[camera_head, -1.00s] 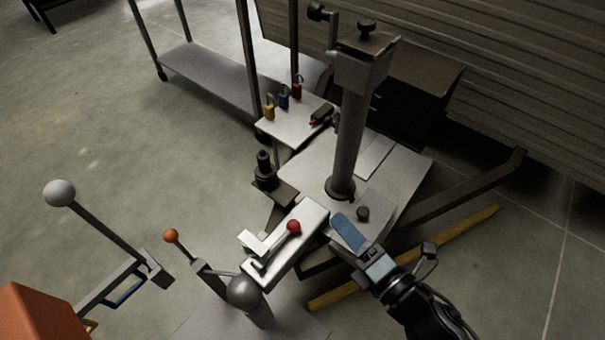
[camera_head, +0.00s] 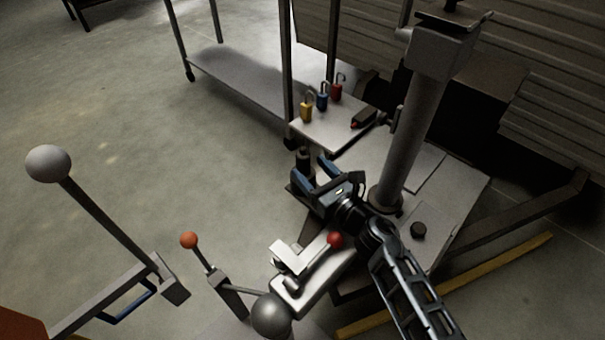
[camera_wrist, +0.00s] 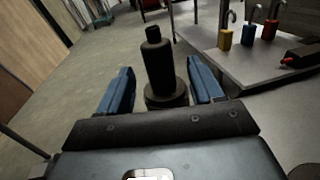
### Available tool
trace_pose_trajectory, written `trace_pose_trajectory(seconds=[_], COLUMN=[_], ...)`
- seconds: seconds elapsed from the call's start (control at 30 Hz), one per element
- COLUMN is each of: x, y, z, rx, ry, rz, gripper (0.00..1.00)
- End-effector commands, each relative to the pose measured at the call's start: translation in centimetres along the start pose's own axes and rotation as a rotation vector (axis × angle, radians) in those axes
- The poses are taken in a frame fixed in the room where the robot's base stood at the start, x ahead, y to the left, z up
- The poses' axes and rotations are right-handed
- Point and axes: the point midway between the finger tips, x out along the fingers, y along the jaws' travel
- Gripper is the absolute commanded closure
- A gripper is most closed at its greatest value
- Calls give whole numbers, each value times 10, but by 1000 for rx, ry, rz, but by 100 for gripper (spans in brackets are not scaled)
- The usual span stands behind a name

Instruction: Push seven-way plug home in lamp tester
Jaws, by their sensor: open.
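A black stepped cylinder, which looks like the seven-way plug (camera_wrist: 159,65), stands upright in a dark round collar (camera_wrist: 168,96), apparently part of the lamp tester. Its top also shows in the head view (camera_head: 303,156), left of the grey post. My gripper (camera_head: 312,170) is open, with blue fingers. In the wrist view my gripper (camera_wrist: 160,80) has one finger on each side of the plug, with visible gaps. The plug appears a little beyond the fingers, not gripped. The tester's base is mostly hidden behind my gripper, and I cannot tell how deep the plug sits.
A small shelf (camera_head: 335,135) holds yellow (camera_head: 306,112), blue (camera_head: 322,102) and red (camera_head: 337,92) padlocks and a dark red-tipped tool (camera_head: 363,119). A thick grey post (camera_head: 418,130) stands right of my gripper. A red-knobbed lever (camera_head: 336,240) on a white coupler is below.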

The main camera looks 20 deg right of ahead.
Motion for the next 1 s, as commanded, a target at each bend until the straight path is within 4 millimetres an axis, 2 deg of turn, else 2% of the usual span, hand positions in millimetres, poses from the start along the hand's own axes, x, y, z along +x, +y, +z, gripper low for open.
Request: trace_pose_trajectory(seconds=[0.1, 0.23, 0.57, 1.0], x=[20, 35, 41, 40], y=[1, 1, 1, 1], z=[-1, -1, -1, -1], rx=[0, 1, 2, 2], ry=[-2, -2, 0, 0], rz=[2, 1, 0, 1], gripper=[34, 34, 34, 76])
